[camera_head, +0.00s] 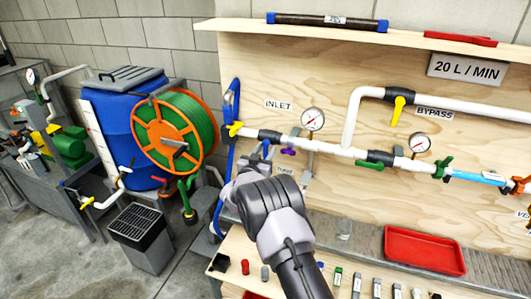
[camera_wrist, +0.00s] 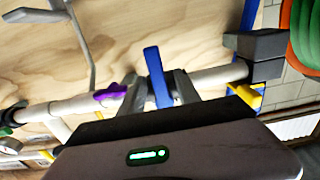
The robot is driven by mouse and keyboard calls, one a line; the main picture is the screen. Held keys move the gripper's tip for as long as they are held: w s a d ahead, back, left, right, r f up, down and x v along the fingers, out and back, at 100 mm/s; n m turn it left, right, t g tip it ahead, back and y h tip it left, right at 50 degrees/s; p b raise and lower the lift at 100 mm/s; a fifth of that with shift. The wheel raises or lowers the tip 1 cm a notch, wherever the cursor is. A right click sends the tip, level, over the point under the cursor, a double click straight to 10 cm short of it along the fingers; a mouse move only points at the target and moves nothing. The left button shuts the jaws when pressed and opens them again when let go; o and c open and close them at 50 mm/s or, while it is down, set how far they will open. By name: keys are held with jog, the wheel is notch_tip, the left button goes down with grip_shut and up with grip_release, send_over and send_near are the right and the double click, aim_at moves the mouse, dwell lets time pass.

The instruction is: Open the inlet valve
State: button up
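The white inlet pipe (camera_head: 328,148) runs along the plywood board below the INLET label (camera_head: 279,105). A yellow lever (camera_head: 236,129) is at its left end. In the wrist view, a blue lever (camera_wrist: 156,76) stands in front of the pipe (camera_wrist: 212,77), between the two fingers of my gripper (camera_wrist: 158,88). The fingers lie close on both sides of it; whether they press on it is unclear. In the head view my gripper (camera_head: 258,160) is at the pipe's left part, and my wrist hides much of that spot. I cannot tell which lever is the inlet valve's.
A purple handle (camera_head: 288,151) is just right of my gripper, with a gauge (camera_head: 312,119) above it. The bypass with a yellow lever (camera_head: 397,109) is farther right. An orange hose reel (camera_head: 168,138) and blue barrel (camera_head: 122,125) stand left. A red tray (camera_head: 424,252) lies below.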

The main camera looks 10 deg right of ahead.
jog(key=shift+c, duration=0.2)
grip_shut()
dwell(1.3)
